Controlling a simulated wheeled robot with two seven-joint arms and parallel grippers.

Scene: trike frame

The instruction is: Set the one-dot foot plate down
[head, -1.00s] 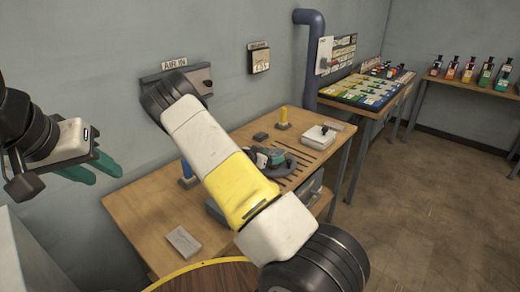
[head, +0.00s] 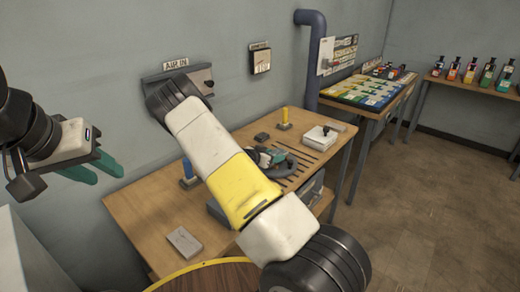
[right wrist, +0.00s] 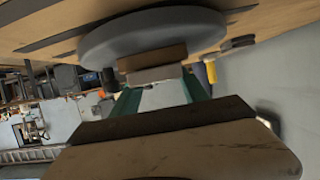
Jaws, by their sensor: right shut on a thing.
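In the right wrist view a grey round plate (right wrist: 150,32) lies across the top, with a brown and grey block (right wrist: 152,66) on its near side. The teal fingers of my right gripper (right wrist: 160,92) are shut on this block. I take it for the foot plate; no dot shows. In the head view the dark round plate (head: 291,172) is at the slotted part of the wooden bench, with my right gripper (head: 268,155) at it, partly behind my arm. I cannot tell whether it touches the bench. My left gripper (head: 95,172) is open and empty, at the left.
The wooden bench (head: 150,212) carries a blue post (head: 187,172), a yellow post (head: 284,118), a white box (head: 320,137) and a grey block (head: 184,241). A round wooden top (head: 215,278) is in front. Open floor (head: 430,190) lies to the right.

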